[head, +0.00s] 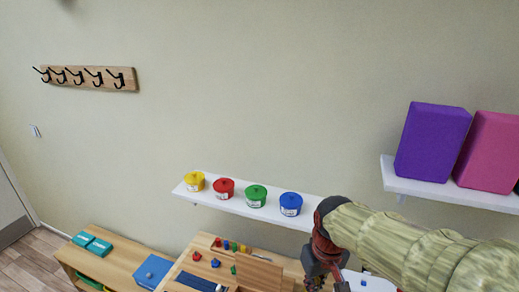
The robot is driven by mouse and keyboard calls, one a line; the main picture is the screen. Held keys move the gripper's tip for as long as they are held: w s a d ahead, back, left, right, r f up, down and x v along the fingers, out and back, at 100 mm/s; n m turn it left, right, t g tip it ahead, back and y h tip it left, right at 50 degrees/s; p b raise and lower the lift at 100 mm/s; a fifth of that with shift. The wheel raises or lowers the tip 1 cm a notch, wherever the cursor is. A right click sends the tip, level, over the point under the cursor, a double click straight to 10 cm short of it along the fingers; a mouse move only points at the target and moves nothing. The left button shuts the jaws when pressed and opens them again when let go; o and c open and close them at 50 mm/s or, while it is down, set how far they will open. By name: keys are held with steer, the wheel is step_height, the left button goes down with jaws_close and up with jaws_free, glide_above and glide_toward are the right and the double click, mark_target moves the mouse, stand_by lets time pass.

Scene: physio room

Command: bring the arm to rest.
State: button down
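My arm (420,245) reaches in from the lower right corner, with a pale, wood-like sleeve over its links. My gripper (326,284), dark with red parts, points down at the bottom edge of the head view. It is to the right of and below the blue tub, in front of the right part of the wall shelf. Its fingertips are cut off or too small to make out, so I cannot tell whether it is open or holds anything.
A white wall shelf (238,204) bears yellow (194,181), red (223,188), green (256,196) and blue (291,204) tubs. Purple (432,143) and pink (488,150) blocks stand on a higher shelf (450,193). Below is a wooden bench (125,258) with small coloured pieces to its right.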

steer(key=s+d+f+m+t+b, duration=0.2)
steer(key=s+d+m+t+b, duration=0.1)
steer(key=s+b, duration=0.6)
steer(key=s+d+t, duration=0.1)
steer(key=s+d, duration=0.1)
steer(key=s, duration=0.1)
steer(key=shift+s+d+b, duration=0.15)
steer(key=shift+d+b, duration=0.1)
steer(key=shift+b, duration=0.05)
